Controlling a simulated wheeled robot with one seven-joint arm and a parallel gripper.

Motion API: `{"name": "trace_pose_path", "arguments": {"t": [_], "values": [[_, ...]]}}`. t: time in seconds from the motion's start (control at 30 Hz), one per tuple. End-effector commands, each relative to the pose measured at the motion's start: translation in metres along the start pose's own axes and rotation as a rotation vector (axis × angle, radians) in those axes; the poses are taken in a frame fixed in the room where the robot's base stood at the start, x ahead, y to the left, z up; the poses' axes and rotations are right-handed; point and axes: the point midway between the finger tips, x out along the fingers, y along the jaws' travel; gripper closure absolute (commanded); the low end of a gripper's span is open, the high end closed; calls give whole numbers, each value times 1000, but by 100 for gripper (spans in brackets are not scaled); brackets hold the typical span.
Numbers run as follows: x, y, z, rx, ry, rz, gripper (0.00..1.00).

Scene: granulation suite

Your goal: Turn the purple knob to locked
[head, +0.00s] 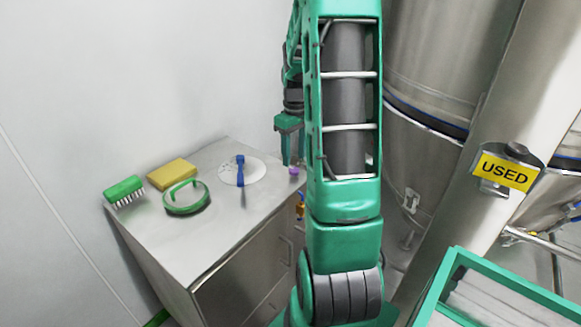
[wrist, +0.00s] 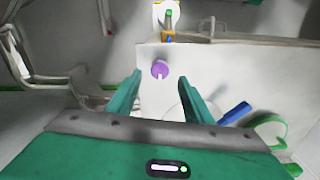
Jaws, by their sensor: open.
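The purple knob (wrist: 160,69) is a small round shape with a notch at its lower side, near the edge of the steel cabinet top (wrist: 148,55). In the head view the knob (head: 294,170) is partly hidden by my arm. My gripper (head: 292,161) points down above it, with its green fingers apart. In the wrist view my gripper (wrist: 160,77) is open, and the knob appears between and just beyond the fingertips, with nothing held. I see no touch. Any lock marking is too small to read.
On the cabinet are a white disc (head: 256,173) with a blue-handled tool (head: 240,170), a green-handled item (head: 187,197), a yellow sponge (head: 172,173) and a green brush (head: 124,190). A steel vessel (head: 435,60) and a yellow USED sign (head: 505,172) stand right.

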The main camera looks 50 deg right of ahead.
Motion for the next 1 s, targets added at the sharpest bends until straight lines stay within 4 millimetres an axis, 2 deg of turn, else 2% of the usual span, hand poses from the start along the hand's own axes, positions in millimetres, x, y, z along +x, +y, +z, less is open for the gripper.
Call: {"name": "trace_pose_path", "arguments": {"t": [0.1,0.3,0.7,0.87,0.9,0.97,1.0], "values": [[20,0,0,0,-1,-2,53],[41,0,0,1,0,0,53],[47,0,0,1,0,1,53],[47,0,0,1,1,1,92],[47,0,0,1,1,1,95],[47,-7,1,-1,0,1,95],[47,-4,0,0,0,0,95]]}}
